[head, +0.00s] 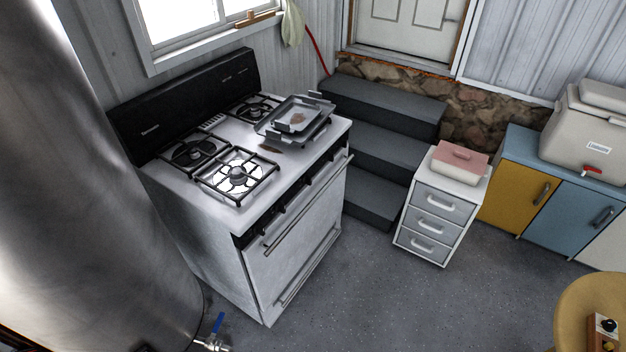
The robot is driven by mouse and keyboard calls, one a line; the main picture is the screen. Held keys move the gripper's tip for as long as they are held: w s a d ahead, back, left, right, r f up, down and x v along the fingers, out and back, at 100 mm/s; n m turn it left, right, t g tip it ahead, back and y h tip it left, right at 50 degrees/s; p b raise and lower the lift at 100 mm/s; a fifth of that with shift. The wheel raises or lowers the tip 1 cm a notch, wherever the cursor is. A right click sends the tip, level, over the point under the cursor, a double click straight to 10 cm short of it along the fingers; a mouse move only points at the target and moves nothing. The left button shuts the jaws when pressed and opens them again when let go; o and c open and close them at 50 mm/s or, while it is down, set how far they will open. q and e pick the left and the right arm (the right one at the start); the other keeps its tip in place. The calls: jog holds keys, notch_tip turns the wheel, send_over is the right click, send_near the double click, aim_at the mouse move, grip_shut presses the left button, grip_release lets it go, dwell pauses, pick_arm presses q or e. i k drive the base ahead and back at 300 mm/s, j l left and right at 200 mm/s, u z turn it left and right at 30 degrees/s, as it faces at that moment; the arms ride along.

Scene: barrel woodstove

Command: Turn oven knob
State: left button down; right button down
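A white oven (290,260) with a gas cooktop and a black back panel (190,105) stands left of the middle in the head view. Its dark front control strip (290,205), above the door handle, carries several small dark knobs. They are too small and dark to tell how each is turned. Neither of my grippers shows in this view.
A large metal barrel (85,190) fills the left side. Dark steps (380,145) and a white drawer unit (440,215) stand right of the oven. A round wooden table (570,310) is at lower right. The grey floor (420,310) before the oven is clear.

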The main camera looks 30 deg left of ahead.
aim_at(307, 179)
jog(key=u, duration=0.25)
jog(key=i+u, duration=0.25)
jog(key=u, duration=0.15)
jog(key=i+l+u, duration=0.2)
jog(key=u, duration=0.25)
jog(key=i+l+u, duration=0.15)
jog(key=u, duration=0.25)
